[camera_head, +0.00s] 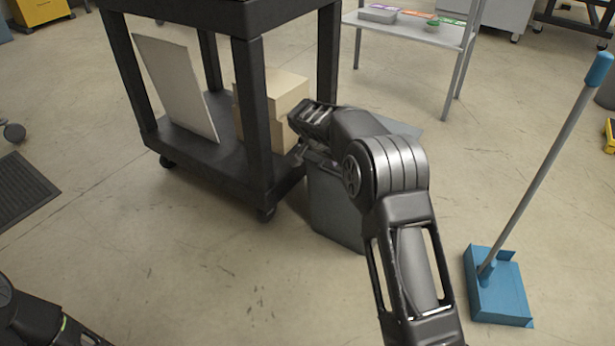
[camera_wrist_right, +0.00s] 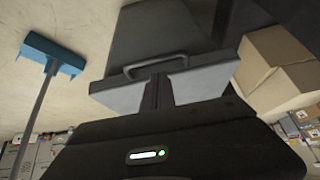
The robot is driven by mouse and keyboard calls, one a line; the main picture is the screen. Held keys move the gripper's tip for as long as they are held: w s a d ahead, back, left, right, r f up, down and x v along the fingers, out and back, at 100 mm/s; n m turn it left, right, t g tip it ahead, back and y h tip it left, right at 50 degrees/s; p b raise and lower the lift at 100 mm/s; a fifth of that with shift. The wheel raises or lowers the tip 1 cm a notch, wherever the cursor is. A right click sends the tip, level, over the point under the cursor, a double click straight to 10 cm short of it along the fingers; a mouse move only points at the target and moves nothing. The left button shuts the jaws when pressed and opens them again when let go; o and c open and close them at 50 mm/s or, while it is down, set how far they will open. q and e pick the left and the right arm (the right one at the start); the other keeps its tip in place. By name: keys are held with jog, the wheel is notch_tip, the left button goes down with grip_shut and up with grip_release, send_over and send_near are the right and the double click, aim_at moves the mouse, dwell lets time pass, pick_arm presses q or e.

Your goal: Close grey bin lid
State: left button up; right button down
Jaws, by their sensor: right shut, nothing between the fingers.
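The grey bin (camera_head: 335,212) stands on the floor beside the black cart, partly hidden behind my right arm. A flat grey piece (camera_head: 404,128), apparently the lid, shows behind the arm. In the right wrist view I see a dark grey panel of the bin (camera_wrist_right: 160,25), a handle (camera_wrist_right: 155,66) and a light grey panel (camera_wrist_right: 205,82). The lid's angle is unclear. My right gripper (camera_head: 298,156) is shut and empty, close to the bin's upper left. Its fingers (camera_wrist_right: 157,92) overlap the light panel; contact is unclear. Part of my left gripper (camera_head: 80,335) shows at bottom left; its fingers are unclear.
The black cart (camera_head: 225,170) holds a white board (camera_head: 175,85) and cardboard boxes (camera_head: 280,95), close left of the bin. A grey shelf table (camera_head: 415,28) is behind. The front floor is clear.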

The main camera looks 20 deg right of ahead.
jog(key=s+a+f+p, duration=0.1)
jog(key=s+a, duration=0.4)
jog(key=a, duration=0.3)
jog(key=shift+s+f, duration=0.15)
jog(key=shift+s, duration=0.15)
jog(key=shift+a, duration=0.1)
